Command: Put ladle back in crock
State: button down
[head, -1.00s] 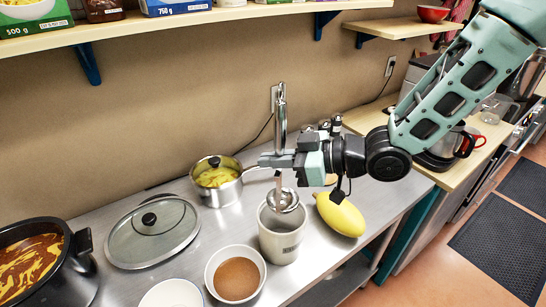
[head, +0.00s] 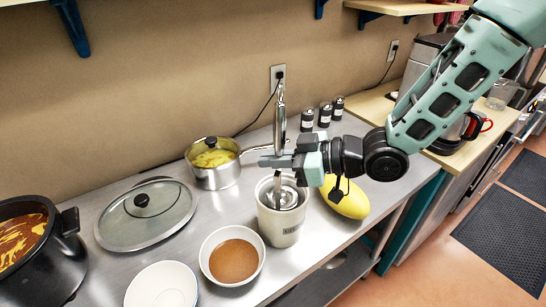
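The metal ladle (head: 279,108) is upright, its handle rising above my gripper (head: 278,161) and its bowl (head: 284,197) hanging below. My gripper is shut on the ladle's handle. The cream crock (head: 282,231) stands on the steel counter below my gripper. The ladle's bowl is at the crock's mouth and looks partly inside it; how deep it reaches cannot be told from this view.
A yellow squash (head: 345,198) lies right of the crock. A bowl of brown sauce (head: 234,257), a white bowl (head: 162,285), a glass lid (head: 148,214), a black pot (head: 40,250) and a steel saucepan (head: 217,164) stand to the left. Three dark jars (head: 325,115) stand behind.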

aim_at(274, 180)
jog(key=shift+f+b, duration=2.2)
jog(key=shift+f, duration=0.7)
grip_release()
jog(key=shift+d+r, duration=0.1)
jog(key=p+v, duration=0.4)
jog(key=v, duration=0.6)
jog(key=shift+d+p, duration=0.35)
jog(key=shift+d, duration=0.05)
jog(key=shift+s, duration=0.15)
